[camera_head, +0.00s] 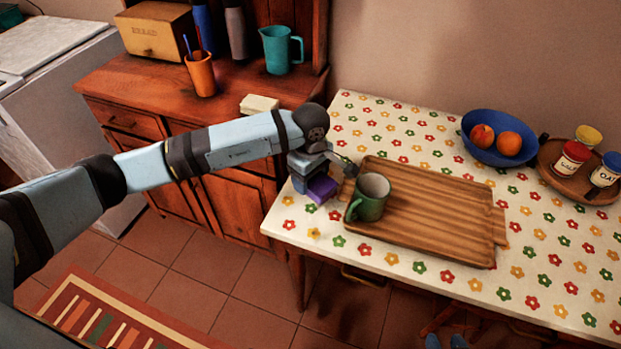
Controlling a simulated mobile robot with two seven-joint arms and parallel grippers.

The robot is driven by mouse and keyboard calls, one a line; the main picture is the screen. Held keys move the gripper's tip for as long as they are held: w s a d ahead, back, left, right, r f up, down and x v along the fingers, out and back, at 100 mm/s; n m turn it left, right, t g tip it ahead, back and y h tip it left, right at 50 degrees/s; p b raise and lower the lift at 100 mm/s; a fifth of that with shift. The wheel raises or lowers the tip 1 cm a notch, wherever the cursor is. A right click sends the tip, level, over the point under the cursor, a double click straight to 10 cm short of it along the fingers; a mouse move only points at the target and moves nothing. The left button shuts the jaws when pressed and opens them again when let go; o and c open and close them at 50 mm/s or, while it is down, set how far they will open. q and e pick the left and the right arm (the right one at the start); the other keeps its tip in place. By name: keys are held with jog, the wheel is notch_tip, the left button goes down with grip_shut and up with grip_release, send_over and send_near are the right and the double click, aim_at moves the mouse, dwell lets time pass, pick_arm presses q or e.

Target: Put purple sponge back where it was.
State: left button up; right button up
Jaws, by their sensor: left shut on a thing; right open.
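The purple sponge (322,188) shows at the left edge of the flower-patterned table, just left of the wooden tray (440,220). My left gripper (318,175) is shut on it from above, and the wrist and fingers hide part of it. I cannot tell whether the sponge touches the tabletop. My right gripper is not in view.
A green mug (369,198) stands on the tray's left part, close to my gripper. A blue bowl (478,147) with fruit and a round board (557,175) with jars stand at the back right. A pale block (259,104) lies on the wooden cabinet (152,88).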

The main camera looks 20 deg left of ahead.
pick_arm(q)
jog(key=shift+f, duration=0.4)
jog(key=shift+f+b, duration=0.55)
jog(key=shift+b, duration=0.05)
jog(key=o, duration=1)
jog(key=shift+c, duration=0.2)
